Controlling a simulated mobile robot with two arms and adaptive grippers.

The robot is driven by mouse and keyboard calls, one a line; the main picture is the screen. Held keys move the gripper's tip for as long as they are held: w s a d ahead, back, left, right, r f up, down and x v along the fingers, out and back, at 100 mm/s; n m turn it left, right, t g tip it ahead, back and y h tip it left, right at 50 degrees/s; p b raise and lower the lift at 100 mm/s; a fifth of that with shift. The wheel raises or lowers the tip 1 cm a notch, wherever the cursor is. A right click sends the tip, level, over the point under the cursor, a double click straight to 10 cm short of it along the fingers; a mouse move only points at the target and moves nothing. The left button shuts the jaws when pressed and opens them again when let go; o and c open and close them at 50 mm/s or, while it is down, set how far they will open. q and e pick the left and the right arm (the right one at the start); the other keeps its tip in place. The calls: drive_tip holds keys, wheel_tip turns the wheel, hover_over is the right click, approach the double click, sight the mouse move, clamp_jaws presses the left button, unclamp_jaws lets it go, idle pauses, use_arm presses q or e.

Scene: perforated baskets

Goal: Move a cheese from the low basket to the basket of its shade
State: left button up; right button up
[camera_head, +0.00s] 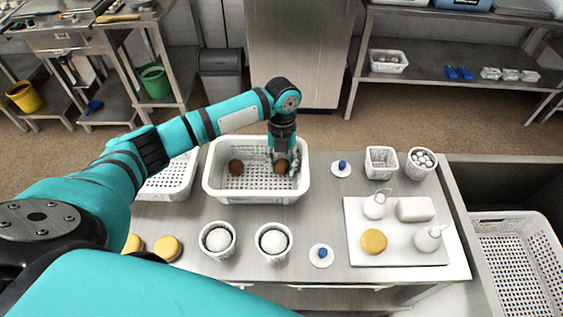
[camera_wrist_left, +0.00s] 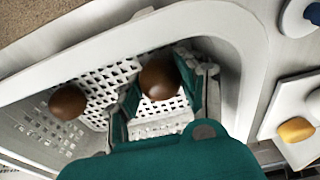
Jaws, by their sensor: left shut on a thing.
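A white perforated basket (camera_head: 215,192) stands at the back middle of the metal table and holds two dark brown round cheeses. One brown cheese (camera_head: 236,167) lies free at its left, also in the left wrist view (camera_wrist_left: 68,102). My left gripper (camera_head: 284,165) reaches down into the basket's right part and is shut on the other brown cheese (camera_wrist_left: 160,80), between its teal fingers (camera_wrist_left: 160,98). A second white perforated basket (camera_head: 172,183) stands to the left, partly hidden by my arm. Yellow round cheeses lie at the front left (camera_head: 168,248) and on the white tray (camera_head: 373,241). My right gripper is out of view.
Two white cups (camera_head: 218,240) (camera_head: 273,242) with white balls stand at the front. The white tray (camera_head: 405,257) bears white jugs and a block. Small white containers (camera_head: 381,163) (camera_head: 421,162) stand behind it. A perforated crate (camera_head: 520,265) is at the far right.

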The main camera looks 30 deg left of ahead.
use_arm(q)
drive_tip(key=shift+f, duration=0.3)
drive_tip(key=o, duration=0.6)
drive_tip(key=shift+o, duration=1)
drive_tip(key=shift+r, duration=0.25)
drive_tip(key=r, duration=0.3)
drive_tip(key=w+r+b, duration=0.1)
drive_tip(key=r, duration=0.3)
drive_tip(key=r+b, duration=0.1)
drive_tip(key=r, duration=0.2)
drive_tip(key=shift+w+a+r, duration=0.15)
drive_tip(key=shift+a+r, duration=0.05)
drive_tip(key=shift+a, duration=0.05)
drive_tip(key=shift+r, duration=0.65)
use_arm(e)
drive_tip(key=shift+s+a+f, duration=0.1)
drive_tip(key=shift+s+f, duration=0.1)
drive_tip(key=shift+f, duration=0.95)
